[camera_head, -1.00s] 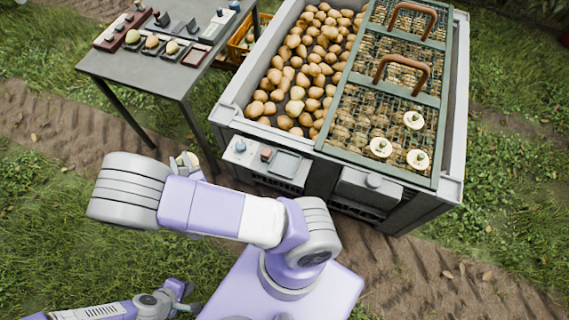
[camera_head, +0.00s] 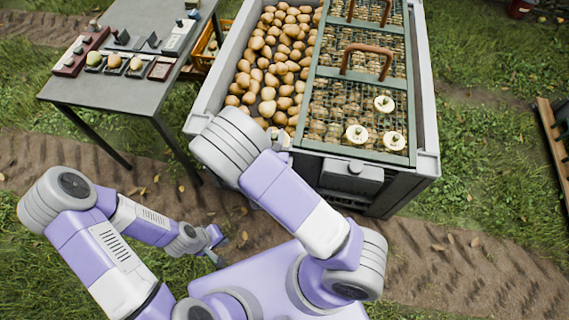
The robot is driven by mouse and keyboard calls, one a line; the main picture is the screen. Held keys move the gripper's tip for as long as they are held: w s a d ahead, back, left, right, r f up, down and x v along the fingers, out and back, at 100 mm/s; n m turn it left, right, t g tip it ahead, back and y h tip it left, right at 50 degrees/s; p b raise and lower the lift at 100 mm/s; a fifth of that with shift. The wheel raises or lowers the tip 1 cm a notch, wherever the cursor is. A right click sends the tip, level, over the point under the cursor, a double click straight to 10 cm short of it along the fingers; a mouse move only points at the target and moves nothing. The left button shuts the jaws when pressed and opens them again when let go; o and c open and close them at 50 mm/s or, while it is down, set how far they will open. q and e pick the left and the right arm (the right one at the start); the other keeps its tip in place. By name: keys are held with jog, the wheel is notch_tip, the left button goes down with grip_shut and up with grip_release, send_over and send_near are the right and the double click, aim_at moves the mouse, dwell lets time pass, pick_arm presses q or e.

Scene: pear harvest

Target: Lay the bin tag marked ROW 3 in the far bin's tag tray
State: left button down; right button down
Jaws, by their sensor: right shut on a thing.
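The large grey bin (camera_head: 428,110) stands at the centre, its left part open and full of pears (camera_head: 268,62). I cannot tell whether it is the far bin. My right arm hides its near left corner, where the earlier frame shows a small tray. A grey box (camera_head: 352,176) with a knob is on its near side. My right gripper is hidden behind my right arm. No tag marked ROW 3 can be read.
A grey table (camera_head: 112,92) at the left holds a dark red rack (camera_head: 80,50), small pear trays and a white device (camera_head: 180,36). Green-framed mesh lids (camera_head: 400,80) with brown handles cover the bin's right part. An orange crate (camera_head: 203,50) and a wooden pallet (camera_head: 552,135) stand nearby.

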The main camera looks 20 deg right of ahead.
jog(key=shift+m+t+y, duration=0.4)
jog(key=shift+m+y, duration=0.2)
jog(key=shift+m, duration=0.2)
jog(key=w+a+f, duration=0.1)
jog(key=f, duration=0.3)
jog(key=w+a+f+b, duration=0.1)
jog(key=f, duration=0.4)
jog(key=w+a+f, duration=0.1)
jog(key=f, duration=0.3)
jog(key=shift+f, duration=0.25)
jog(key=shift+d+f+b, duration=0.1)
jog(key=shift+f+b, duration=1.15)
jog(key=shift+f, duration=0.95)
jog(key=shift+f, duration=0.35)
jog(key=c, duration=0.9)
grip_release()
jog(key=shift+s, duration=0.1)
jog(key=shift+r, duration=0.1)
